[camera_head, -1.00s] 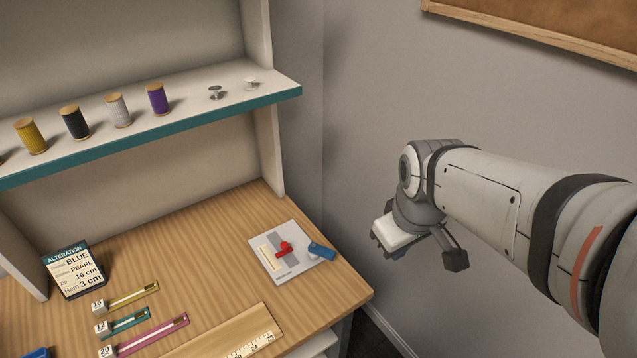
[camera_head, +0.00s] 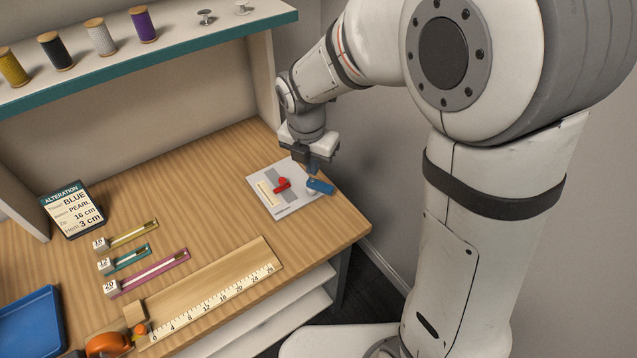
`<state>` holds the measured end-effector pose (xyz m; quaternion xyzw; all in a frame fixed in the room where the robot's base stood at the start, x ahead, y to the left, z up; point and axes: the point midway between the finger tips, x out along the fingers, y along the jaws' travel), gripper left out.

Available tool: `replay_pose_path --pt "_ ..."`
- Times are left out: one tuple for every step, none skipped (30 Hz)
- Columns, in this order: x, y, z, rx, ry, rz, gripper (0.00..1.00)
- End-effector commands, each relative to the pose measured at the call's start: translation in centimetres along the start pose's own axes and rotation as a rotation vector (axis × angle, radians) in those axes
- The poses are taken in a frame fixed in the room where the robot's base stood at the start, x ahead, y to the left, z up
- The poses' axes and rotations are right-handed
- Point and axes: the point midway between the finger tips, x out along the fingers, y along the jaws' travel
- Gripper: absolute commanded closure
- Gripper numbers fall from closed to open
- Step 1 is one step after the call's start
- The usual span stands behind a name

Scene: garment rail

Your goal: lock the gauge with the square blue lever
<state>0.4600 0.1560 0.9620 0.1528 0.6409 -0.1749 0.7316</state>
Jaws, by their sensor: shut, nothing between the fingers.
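The gauge (camera_head: 291,205) is a pale plate with a printed scale and a grey strip, lying on the right end of the wooden worktop. A red slider (camera_head: 283,184) with a round knob sits on the strip. The blue lever (camera_head: 321,187) is at the plate's right edge, pointing toward the lower right. My gripper (camera_head: 314,168) is shut and empty, with its fingers pointing down just above and behind the blue lever. I cannot tell whether the fingertips touch the lever.
A wooden ruler board (camera_head: 215,285) lies at the worktop's front edge, near several small zips. An alteration card (camera_head: 72,208) stands at the left, with a blue tray (camera_head: 30,325) in front. A shelf (camera_head: 190,50) with thread spools overhangs the back.

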Motion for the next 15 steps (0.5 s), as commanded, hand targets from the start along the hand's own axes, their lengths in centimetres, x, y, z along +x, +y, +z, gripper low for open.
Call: replay_pose_path --pt "0.0 0.0 0.0 0.001 0.000 0.000 1.00" --pt "0.0 0.0 0.0 0.002 0.000 0.000 1.00" --pt "0.0 0.0 0.0 0.002 0.000 0.000 1.00" --pt "0.0 0.0 0.0 0.002 0.000 0.000 1.00" --pt "0.0 0.0 0.0 0.003 0.000 0.000 1.00" --pt "0.0 0.0 0.0 0.003 0.000 0.000 1.00" --pt "0.1 -0.1 0.0 0.003 0.001 -0.001 1.00" --pt "0.3 -0.1 0.0 0.003 0.001 -0.001 1.00" --pt "0.6 -0.1 0.0 0.003 0.002 -0.002 1.00" --pt "0.9 -0.1 0.0 0.003 0.002 -0.003 1.00" --pt "1.2 -0.1 -0.1 0.003 0.003 -0.004 1.00" --pt "1.8 -0.1 -0.1 0.003 0.003 -0.004 1.00" --pt "2.3 -0.1 -0.1 0.004 0.004 -0.005 1.00" --pt "2.9 -0.1 -0.1 0.004 0.004 -0.005 1.00" --pt "3.7 -0.1 -0.1 0.004 0.004 -0.005 1.00"
